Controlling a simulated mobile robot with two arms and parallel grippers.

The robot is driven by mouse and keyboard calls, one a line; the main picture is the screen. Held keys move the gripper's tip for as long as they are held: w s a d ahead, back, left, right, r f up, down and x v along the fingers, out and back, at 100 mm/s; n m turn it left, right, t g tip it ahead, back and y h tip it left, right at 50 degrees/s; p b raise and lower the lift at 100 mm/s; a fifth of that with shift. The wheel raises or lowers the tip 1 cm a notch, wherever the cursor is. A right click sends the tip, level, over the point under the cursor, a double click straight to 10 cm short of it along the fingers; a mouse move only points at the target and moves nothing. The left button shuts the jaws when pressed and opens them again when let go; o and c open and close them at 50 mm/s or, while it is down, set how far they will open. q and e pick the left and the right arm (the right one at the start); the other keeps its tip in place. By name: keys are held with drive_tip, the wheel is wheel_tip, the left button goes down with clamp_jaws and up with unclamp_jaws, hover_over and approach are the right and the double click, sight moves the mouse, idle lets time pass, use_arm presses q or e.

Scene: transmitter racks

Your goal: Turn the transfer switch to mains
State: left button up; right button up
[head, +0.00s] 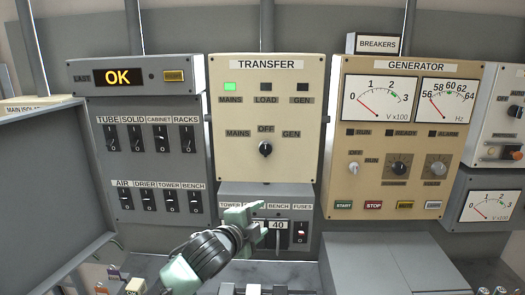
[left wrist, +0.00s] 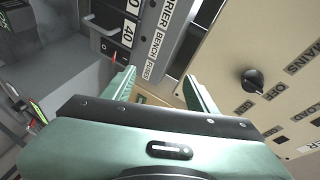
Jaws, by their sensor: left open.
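The beige TRANSFER panel (head: 237,170) is in the middle of the head view. Its black transfer switch knob (head: 265,149) sits below the labels MAINS on the left, OFF at the top and GEN on the right. The knob seems to point up at OFF, but its mark is small. The knob also shows at the right of the left wrist view (left wrist: 253,80). My left gripper (head: 262,222) is open and empty, below the knob and in front of the lower breaker box. Its two fingers show apart in the left wrist view (left wrist: 160,78).
The MAINS lamp (head: 230,87) is lit green; LOAD and GEN lamps are dark. A grey switch panel (head: 95,165) stands left, showing OK. The GENERATOR panel (head: 375,135) with gauges stands right. The grey breaker box (head: 228,196) sits just behind my gripper. A grey box (head: 375,265) projects at lower right.

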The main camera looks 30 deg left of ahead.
sight(264, 150)
use_arm(q)
drive_tip(key=w+a+r+m+t, duration=0.2)
drive_tip(key=a+r, duration=0.1)
drive_tip(key=r, duration=0.4)
drive_tip(key=w+a+r+m+t, duration=0.1)
drive_tip(key=w+a+r, duration=0.1)
drive_tip(key=r, duration=0.5)
drive_tip(key=shift+y, duration=0.3)
drive_tip(key=w+p, duration=0.1)
drive_tip(key=w, duration=0.1)
drive_tip(key=w+p, duration=0.1)
drive_tip(key=w, duration=0.1)
drive_tip(key=w+a+p, duration=0.1)
drive_tip(key=w, duration=0.1)
drive_tip(key=shift+r+p, duration=0.25)
drive_tip(key=shift+p, duration=0.1)
drive_tip(key=shift+w+a+f, duration=0.1)
drive_tip(key=shift+w+f, duration=0.05)
drive_tip(key=shift+w, duration=0.3)
use_arm(e)
wheel_tip(264, 150, up, 4)
drive_tip(key=shift+s, duration=0.1)
use_arm(q)
drive_tip(key=shift+f, duration=0.1)
clamp_jaws()
